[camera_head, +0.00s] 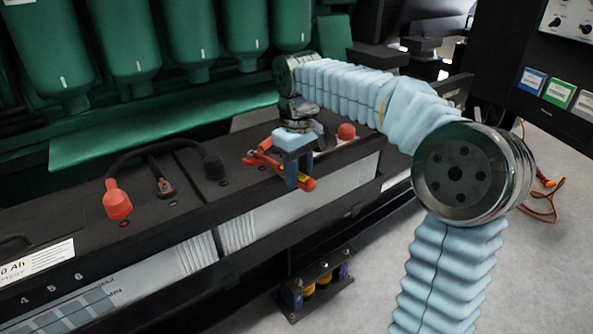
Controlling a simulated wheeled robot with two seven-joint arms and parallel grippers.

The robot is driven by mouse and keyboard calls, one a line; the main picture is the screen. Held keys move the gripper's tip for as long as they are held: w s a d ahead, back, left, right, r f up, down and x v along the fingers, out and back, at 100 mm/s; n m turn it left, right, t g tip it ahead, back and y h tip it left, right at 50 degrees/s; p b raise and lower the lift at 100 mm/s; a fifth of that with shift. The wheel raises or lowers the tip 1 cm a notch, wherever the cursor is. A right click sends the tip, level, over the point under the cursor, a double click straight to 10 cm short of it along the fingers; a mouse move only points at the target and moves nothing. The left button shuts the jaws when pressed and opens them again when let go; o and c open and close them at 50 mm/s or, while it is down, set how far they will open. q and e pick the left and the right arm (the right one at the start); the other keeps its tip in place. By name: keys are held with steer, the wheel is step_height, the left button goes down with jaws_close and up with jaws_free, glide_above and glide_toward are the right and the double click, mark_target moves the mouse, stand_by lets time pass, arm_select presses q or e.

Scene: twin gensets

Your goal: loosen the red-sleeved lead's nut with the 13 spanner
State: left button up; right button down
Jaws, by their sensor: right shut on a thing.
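My right gripper (292,172) reaches down over the top of the right-hand battery, near its front edge. It is shut on a red-handled tool, seemingly the 13 spanner (307,184), whose handle end sticks out past the fingers towards the front. More red (262,156) shows just left of the fingers; I cannot tell whether it is the lead's red sleeve or part of the tool. The nut and the spanner's jaw are hidden or too small to make out. My left gripper is not in view.
A black lead links a red boot (117,203) to a black boot (214,167) on the batteries. Another red cap (347,131) stands right of my gripper. Green engine parts (190,125) rise close behind.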

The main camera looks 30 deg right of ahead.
steer(key=shift+w+d+r+n+p, duration=0.2)
steer(key=shift+d+n+p, duration=0.2)
steer(key=shift+d+p, duration=0.2)
steer(key=shift+w+d+f+n, duration=0.2)
steer(key=shift+d+n, duration=0.3)
steer(key=shift+d, duration=0.05)
steer(key=shift+w+d+n+p, duration=0.3)
steer(key=shift+d+n+p, duration=0.15)
steer(key=shift+d+p, duration=0.15)
steer(key=shift+w+d+n+p, duration=0.25)
steer(key=shift+d+n+p, duration=0.2)
steer(key=shift+p, duration=0.15)
